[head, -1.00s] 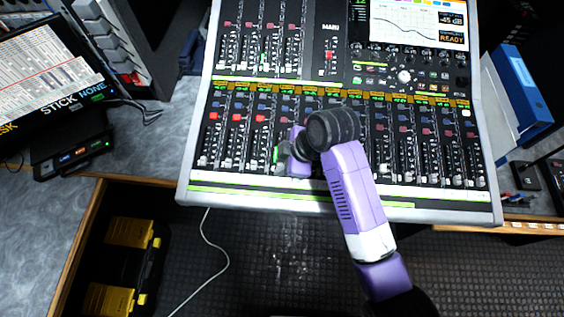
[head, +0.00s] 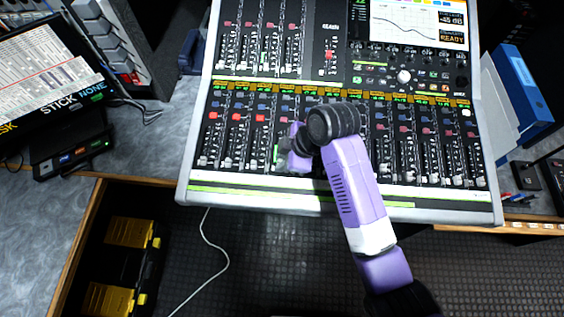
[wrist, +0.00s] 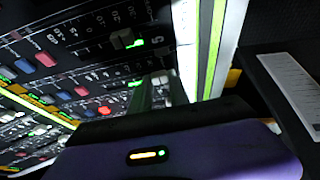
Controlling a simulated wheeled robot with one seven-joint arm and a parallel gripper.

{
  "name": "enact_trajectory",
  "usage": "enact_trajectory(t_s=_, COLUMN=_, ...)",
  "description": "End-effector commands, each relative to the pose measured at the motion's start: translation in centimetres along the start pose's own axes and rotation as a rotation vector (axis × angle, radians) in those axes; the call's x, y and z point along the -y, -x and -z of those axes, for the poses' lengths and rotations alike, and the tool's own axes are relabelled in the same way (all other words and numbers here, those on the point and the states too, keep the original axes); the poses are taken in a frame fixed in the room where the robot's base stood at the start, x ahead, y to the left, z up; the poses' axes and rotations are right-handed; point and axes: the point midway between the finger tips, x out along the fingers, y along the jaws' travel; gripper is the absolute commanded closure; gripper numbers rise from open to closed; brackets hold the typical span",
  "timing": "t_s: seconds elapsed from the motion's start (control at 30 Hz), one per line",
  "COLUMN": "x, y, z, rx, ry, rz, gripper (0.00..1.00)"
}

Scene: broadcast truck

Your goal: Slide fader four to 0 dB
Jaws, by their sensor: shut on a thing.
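The mixing console (head: 190,185) has a row of channel faders along its front part. My gripper (head: 283,160) is low over the fourth strip from the left, its fingers pointing down to the panel. In the wrist view my gripper (wrist: 152,92) has its two dark fingers close together on that strip, shut on fader four's cap. The cap itself is hidden between the fingers. A green light shows beside them. The neighbouring fader five cap (wrist: 122,40) stands clear, in the strip marked 5. Fader four's exact scale reading cannot be made out.
Other fader caps stand close on both sides of my fingers. The console's upper fader bank (head: 262,45) and screen (head: 418,22) lie behind. A blue binder (head: 523,85) stands at the right, and a black and yellow case (head: 130,235) lies below at the left.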

Motion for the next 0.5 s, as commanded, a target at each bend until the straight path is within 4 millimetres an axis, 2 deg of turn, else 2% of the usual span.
enact_trajectory(t_s=0.1, x=-2.3, y=-0.1, z=-0.1, rx=0.001, ry=0.002, rz=-0.004, gripper=1.00)
enact_trajectory(t_s=0.27, x=-4.9, y=-0.1, z=-0.1, rx=0.000, ry=0.002, rz=-0.005, gripper=1.00)
enact_trajectory(t_s=0.5, x=-6.3, y=0.0, z=-0.1, rx=0.000, ry=0.000, rz=-0.002, gripper=1.00)
